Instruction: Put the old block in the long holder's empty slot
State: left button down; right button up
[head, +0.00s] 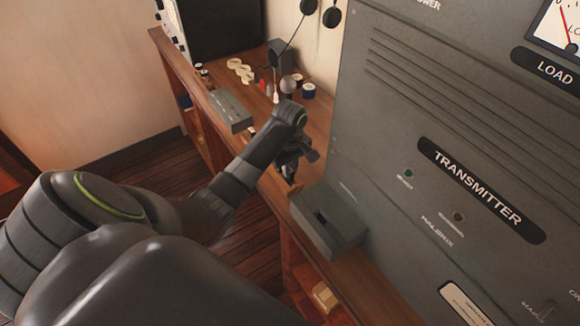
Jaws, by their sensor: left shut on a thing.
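My left gripper (290,168) is above the wooden desk, just behind the near grey box. It is shut on a small block that is mostly hidden by the fingers, so its look is unclear. The near grey box (338,236) has one dark open slot in its top. A longer, low grey holder (230,109) lies farther back along the desk's left edge. Small marks show on its top, but I cannot tell which of its slots is empty. My right gripper is not in view.
The tall grey transmitter cabinet (455,130) closes off the right side. Pale discs (240,71), small jars (308,90) and a hanging headset (331,17) are at the back of the desk. A pale box (324,297) sits on the shelf below.

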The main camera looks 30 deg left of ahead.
pick_arm(q)
jog(key=shift+f, duration=1.45)
dwell(3.2)
jog(key=c, duration=1.3)
grip_release()
jog(key=shift+c, duration=0.2)
jog(key=shift+r, duration=0.1)
